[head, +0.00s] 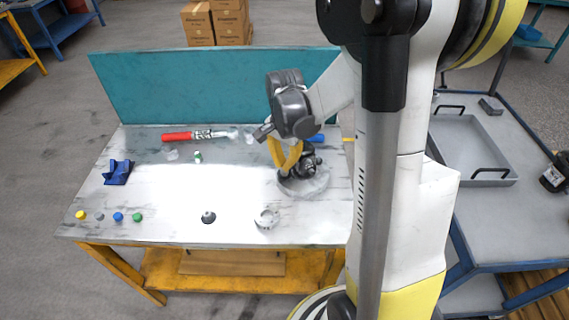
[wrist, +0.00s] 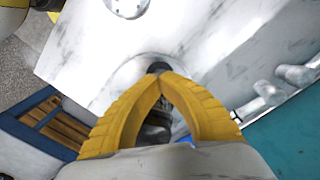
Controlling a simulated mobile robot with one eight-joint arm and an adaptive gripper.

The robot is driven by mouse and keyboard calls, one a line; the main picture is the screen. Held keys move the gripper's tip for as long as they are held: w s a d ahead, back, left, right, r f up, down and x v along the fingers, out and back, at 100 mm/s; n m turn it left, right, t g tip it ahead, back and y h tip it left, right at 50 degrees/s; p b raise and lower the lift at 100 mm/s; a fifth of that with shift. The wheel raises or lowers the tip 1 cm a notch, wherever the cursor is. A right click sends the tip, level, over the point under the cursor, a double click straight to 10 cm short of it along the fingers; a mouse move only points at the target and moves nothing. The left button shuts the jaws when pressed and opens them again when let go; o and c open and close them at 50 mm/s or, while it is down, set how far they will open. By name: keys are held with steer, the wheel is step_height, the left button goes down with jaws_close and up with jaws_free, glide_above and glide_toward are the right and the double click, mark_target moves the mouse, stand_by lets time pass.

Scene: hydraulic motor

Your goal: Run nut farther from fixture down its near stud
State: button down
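My gripper (head: 287,158) has yellow fingers and points down over the dark motor assembly (head: 309,160) on a round grey base (head: 306,186). In the wrist view, its fingertips (wrist: 159,80) come together over the assembly. Dark metal (wrist: 158,68) shows just beyond the tips, and grey metal (wrist: 155,128) shows through the gap between the fingers. I cannot make out a nut or a stud; they are hidden or too small, so I cannot tell whether a nut is between the tips.
A red-handled wrench (head: 190,135) lies near the teal back panel (head: 215,85). A blue block (head: 118,172) is at left. The table's middle is mostly clear.

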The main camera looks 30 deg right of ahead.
steer(key=m, duration=0.5)
steer(key=shift+f, duration=0.1)
steer(key=shift+m, duration=0.3)
steer(key=m, duration=0.4)
steer(key=shift+m+b, duration=0.3)
steer(key=shift+b, duration=0.05)
steer(key=c, duration=1.5)
jaws_free()
steer(key=shift+c, duration=0.2)
